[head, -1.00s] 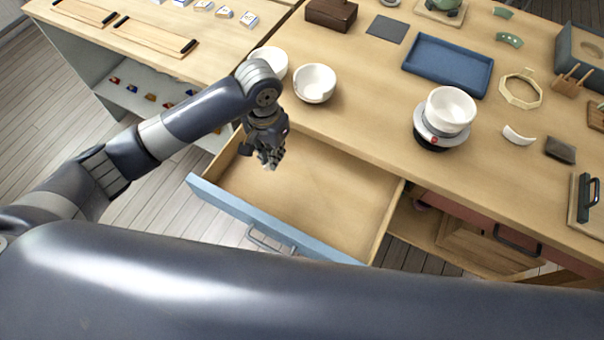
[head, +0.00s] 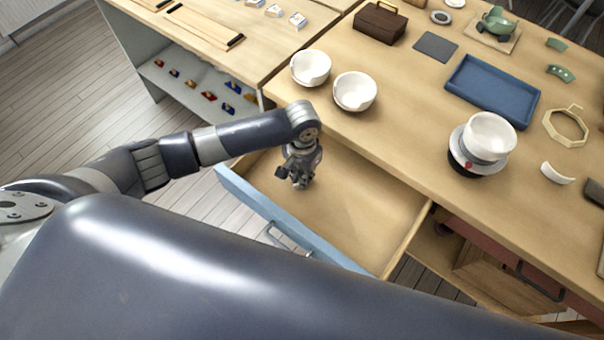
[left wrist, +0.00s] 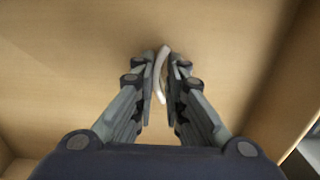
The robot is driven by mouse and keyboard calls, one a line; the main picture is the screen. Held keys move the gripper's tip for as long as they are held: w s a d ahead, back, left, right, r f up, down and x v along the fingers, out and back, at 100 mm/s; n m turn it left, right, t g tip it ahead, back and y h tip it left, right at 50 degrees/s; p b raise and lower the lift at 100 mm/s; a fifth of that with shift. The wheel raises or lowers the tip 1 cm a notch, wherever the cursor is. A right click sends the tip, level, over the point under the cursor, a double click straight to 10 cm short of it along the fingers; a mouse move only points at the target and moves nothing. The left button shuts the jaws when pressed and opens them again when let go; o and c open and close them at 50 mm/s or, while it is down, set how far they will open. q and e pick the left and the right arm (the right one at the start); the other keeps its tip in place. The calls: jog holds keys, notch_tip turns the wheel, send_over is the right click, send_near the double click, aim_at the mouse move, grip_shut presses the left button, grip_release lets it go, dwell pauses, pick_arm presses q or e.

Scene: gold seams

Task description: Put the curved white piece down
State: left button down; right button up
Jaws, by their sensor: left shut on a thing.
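My left gripper (head: 300,183) is over the open drawer (head: 345,215), inside its outline. In the left wrist view the two fingers (left wrist: 161,88) are shut on a slim curved white piece (left wrist: 161,72). The piece stands out past the fingertips, and its lower part lies between the fingers. The wooden drawer floor (left wrist: 80,50) is behind it; I cannot tell whether the piece touches it. In the head view the held piece is too small to make out. Another curved white piece (head: 557,173) lies on the table at the right. My right gripper is out of view.
The drawer has a blue front (head: 255,210) and looks empty. Two white bowls (head: 310,68) (head: 355,91) stand near the table edge behind it. A bowl on a round stand (head: 488,137), a blue tray (head: 492,91) and an octagonal frame (head: 566,126) are farther right.

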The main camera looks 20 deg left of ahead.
pick_arm(q)
jog(key=c, duration=1.6)
grip_release()
jog(key=shift+f, duration=0.1)
jog(key=shift+c, duration=0.2)
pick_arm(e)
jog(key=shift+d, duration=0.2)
pick_arm(q)
notch_tip(320, 180, up, 12)
jog(key=shift+r, duration=0.2)
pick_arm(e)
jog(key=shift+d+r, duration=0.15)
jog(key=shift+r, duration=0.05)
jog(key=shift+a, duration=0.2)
